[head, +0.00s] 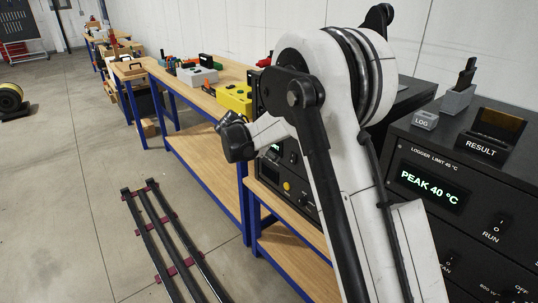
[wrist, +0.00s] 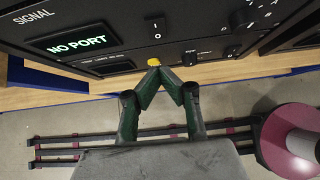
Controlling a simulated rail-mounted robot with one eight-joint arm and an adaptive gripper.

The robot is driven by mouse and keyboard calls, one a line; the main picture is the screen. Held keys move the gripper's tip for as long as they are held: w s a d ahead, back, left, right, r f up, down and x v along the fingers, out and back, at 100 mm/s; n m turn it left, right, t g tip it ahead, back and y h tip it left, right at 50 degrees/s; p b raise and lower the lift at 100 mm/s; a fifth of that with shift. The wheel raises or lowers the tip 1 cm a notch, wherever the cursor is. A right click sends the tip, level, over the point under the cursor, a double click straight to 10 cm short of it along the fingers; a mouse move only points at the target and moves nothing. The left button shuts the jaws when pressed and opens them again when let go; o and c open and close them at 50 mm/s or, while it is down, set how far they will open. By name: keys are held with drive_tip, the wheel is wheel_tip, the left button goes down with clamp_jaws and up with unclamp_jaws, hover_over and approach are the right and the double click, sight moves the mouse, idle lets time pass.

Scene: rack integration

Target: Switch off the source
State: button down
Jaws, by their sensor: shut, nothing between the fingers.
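A black panel headed SIGNAL (wrist: 60,12) crosses the top of the wrist view, with a lit display reading NO PORT (wrist: 78,40). To its right is a small switch (wrist: 156,28) marked I and O. Its position is unclear, and I read no label saying source. My gripper (wrist: 166,71) is shut and empty, fingertips together just below a yellow knob (wrist: 153,61) at the panel's lower edge. I cannot tell whether they touch it. In the head view a yellow knob (head: 286,186) shows on a black unit partly behind my arm; my fingertips are not distinguishable there.
A logger unit (head: 430,188) reading PEAK 40 °C stands at right, with a RUN switch (head: 497,226). A wooden bench (head: 190,150) with blue legs holds a yellow box (head: 235,97) and other items. Dark rails (head: 165,240) lie on the open floor at left.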

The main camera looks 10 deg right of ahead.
sight(291, 162)
drive_tip(key=shift+w+d+f, duration=0.5)
drive_tip(key=shift+d+f, duration=0.05)
drive_tip(key=shift+d, duration=0.45)
drive_tip(key=shift+w+d+f, duration=0.45)
drive_tip(key=shift+d+f, duration=0.15)
drive_tip(key=shift+d, duration=0.45)
drive_tip(key=shift+w+d+f, duration=0.5)
drive_tip(key=shift+d+f, duration=0.05)
drive_tip(key=shift+d, duration=0.45)
drive_tip(key=shift+a, duration=0.1)
